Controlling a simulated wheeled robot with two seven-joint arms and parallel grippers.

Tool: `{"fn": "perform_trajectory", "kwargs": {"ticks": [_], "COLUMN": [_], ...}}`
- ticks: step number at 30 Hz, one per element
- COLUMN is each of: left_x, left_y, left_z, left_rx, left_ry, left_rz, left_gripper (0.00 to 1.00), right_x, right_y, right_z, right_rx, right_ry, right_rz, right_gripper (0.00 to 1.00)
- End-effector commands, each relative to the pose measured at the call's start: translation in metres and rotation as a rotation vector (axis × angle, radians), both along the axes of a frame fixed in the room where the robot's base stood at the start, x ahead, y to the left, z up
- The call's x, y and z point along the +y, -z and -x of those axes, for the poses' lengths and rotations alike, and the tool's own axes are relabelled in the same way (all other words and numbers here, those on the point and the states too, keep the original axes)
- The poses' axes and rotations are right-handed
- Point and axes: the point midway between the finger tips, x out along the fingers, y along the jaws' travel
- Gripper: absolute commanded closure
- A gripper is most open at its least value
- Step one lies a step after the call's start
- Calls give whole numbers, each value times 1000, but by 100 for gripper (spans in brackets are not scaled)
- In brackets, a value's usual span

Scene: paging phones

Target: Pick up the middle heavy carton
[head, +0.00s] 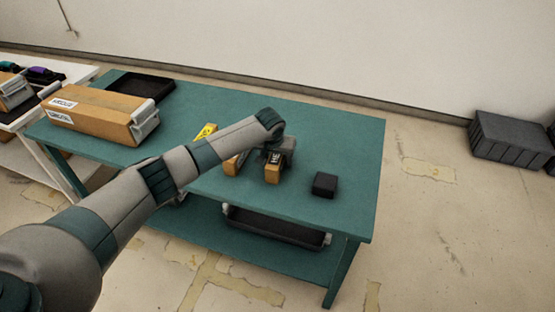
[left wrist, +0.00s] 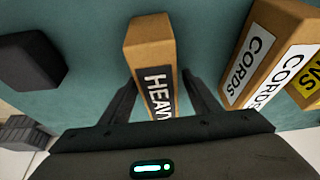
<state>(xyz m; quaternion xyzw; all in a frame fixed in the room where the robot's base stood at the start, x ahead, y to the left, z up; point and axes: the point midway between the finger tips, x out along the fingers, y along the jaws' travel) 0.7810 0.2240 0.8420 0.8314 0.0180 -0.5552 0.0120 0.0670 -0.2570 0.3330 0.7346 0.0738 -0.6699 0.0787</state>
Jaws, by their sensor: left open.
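A small brown carton (head: 273,172) with a black label stands on the green table near its front edge. In the left wrist view this carton (left wrist: 150,38) shows white letters reading "HEAV", the rest cut off. My left gripper (head: 276,152) is over it, and in the left wrist view the open fingers (left wrist: 163,88) stand one on each side of the carton. I cannot tell whether they touch it. To its left in the head view, another brown carton (head: 232,165) is partly hidden by my arm. My right gripper is not in view.
A carton labelled "CORDS" (left wrist: 262,48) stands close beside the right finger in the wrist view. A black block (head: 324,184) sits to the right on the green table (head: 335,135). A long carton (head: 95,112) and black tray (head: 142,86) are at left. The table's right back is clear.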

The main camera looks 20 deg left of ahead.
Motion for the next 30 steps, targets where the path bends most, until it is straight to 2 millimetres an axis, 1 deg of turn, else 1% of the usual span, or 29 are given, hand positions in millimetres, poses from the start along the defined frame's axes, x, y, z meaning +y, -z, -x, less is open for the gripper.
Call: {"fn": "perform_trajectory", "kwargs": {"ticks": [6, 8, 9, 11, 12, 13, 14, 25, 30], "left_x": [0, 0, 0, 0, 0, 0, 0, 0, -1], "left_y": [0, 0, 0, 0, 0, 0, 0, -4, -13], "left_z": [0, 0, 0, 0, 0, 0, 0, -1, -2], "left_rx": [0, 0, 0, 0, 0, 0, 0, -3, -6], "left_ry": [0, 0, 0, 0, 0, 0, 0, -1, 1], "left_rz": [0, 0, 0, 0, 0, 0, 0, 1, 2], "left_gripper": [44, 58, 68, 82, 92, 99, 100, 100, 100], "right_x": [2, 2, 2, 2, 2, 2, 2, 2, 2], "right_y": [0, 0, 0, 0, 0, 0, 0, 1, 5], "right_z": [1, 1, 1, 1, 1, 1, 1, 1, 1], "right_rx": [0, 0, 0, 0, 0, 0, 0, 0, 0], "right_ry": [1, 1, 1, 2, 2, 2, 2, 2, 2], "right_rz": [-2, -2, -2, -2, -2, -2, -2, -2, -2], "right_gripper": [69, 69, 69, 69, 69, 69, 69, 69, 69]}}
